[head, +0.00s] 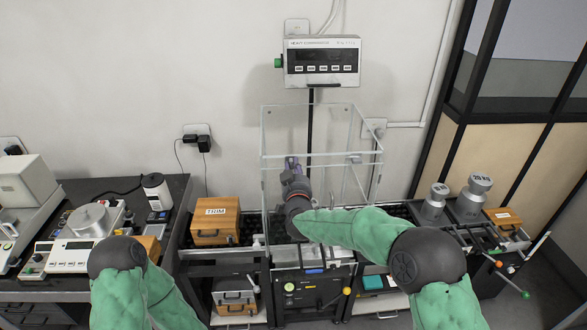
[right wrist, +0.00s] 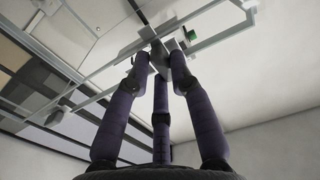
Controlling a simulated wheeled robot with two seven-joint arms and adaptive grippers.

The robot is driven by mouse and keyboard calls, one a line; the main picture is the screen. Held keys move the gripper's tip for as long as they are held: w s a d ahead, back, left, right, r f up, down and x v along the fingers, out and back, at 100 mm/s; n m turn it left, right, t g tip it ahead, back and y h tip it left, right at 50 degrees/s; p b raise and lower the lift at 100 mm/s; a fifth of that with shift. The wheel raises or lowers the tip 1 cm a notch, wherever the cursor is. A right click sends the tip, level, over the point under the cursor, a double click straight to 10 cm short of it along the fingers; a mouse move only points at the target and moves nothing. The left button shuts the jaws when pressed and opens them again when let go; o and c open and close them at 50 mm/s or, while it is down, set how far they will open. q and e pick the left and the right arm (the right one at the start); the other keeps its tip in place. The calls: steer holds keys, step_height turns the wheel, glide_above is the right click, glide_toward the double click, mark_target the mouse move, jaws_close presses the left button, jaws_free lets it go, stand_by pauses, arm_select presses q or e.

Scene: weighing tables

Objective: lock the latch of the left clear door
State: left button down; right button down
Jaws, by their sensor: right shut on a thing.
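A clear-walled enclosure (head: 352,108) with a pale frame stands in the middle of the bench in the head view. Its left clear door (head: 271,140) is at the left side; whether it is fully closed I cannot tell. My right gripper (head: 292,165) points up at the enclosure's left part, its fingers drawn together. In the right wrist view its fingertips (right wrist: 160,50) are shut on a small grey piece by the frame bars, which appears to be the latch. The fingers cover most of it, so its position is unclear. My left gripper is out of view.
A display box (head: 321,62) stands on a pole behind the enclosure. A wooden box marked TRIM (head: 214,222) is to its left. Metal weights (head: 473,195) stand at the right. Scales (head: 85,240) fill the left table. My right arm crosses before the enclosure.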

steer(key=c, duration=1.1)
jaws_free()
steer(key=shift+s, duration=0.1)
steer(key=s, duration=1.1)
steer(key=shift+s+d, duration=0.25)
steer(key=shift+s, duration=0.15)
steer(key=shift+f, duration=0.15)
